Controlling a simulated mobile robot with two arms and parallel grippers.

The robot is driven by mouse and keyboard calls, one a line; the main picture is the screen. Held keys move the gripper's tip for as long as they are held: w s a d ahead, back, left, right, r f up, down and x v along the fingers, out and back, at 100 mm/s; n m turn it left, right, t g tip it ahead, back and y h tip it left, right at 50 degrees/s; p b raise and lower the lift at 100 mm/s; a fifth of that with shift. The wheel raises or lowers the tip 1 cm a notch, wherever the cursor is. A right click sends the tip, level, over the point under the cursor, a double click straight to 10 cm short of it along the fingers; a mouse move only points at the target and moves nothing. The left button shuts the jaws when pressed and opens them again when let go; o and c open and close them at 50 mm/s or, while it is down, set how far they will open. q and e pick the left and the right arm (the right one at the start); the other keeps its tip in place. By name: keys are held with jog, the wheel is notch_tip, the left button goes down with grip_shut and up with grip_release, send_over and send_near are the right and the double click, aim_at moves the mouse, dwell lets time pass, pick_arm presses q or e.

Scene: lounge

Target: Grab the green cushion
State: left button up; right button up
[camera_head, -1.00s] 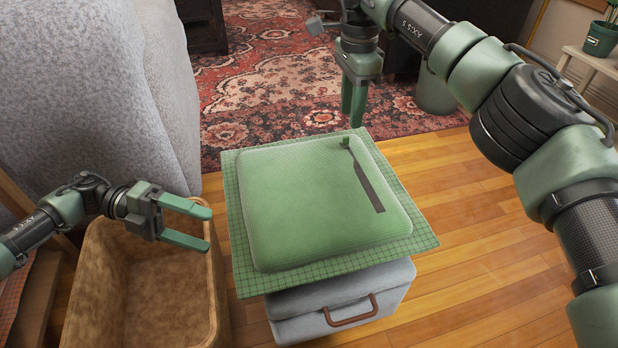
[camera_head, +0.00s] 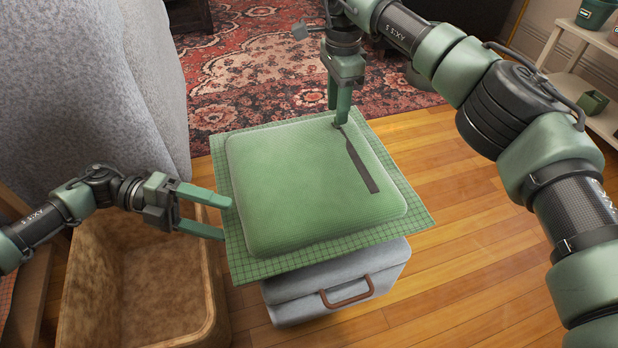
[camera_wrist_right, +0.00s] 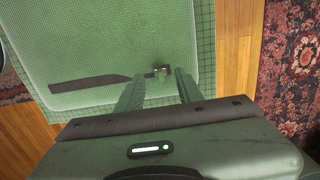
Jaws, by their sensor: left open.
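The green cushion (camera_head: 300,190) lies flat on a green checked cloth (camera_head: 421,219) over a grey box (camera_head: 335,290). A dark strip (camera_head: 360,165) with a small tab lies on the cushion's right part. My left gripper (camera_head: 226,219) is open and empty at the cushion's left side, its tips at the cloth's edge; I cannot tell if they touch. My right gripper (camera_head: 338,117) points down at the cushion's far edge. The right wrist view shows its fingers (camera_wrist_right: 159,75) apart, with the tab between the tips. The cushion (camera_wrist_right: 120,40) fills much of that view.
A tan open bin (camera_head: 135,290) stands below my left arm. A grey sofa (camera_head: 100,80) is at the left. A patterned red rug (camera_head: 250,70) lies behind. A white shelf (camera_head: 575,85) with plant pots stands at the far right. Wooden floor is clear right of the box.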

pick_arm(q)
jog(key=shift+x, duration=1.15)
pick_arm(e)
jog(key=shift+f, duration=1.1)
pick_arm(q)
jog(key=c, duration=0.8)
pick_arm(e)
grip_shut()
pick_arm(q)
grip_shut()
pick_arm(e)
jog(key=shift+a, duration=0.1)
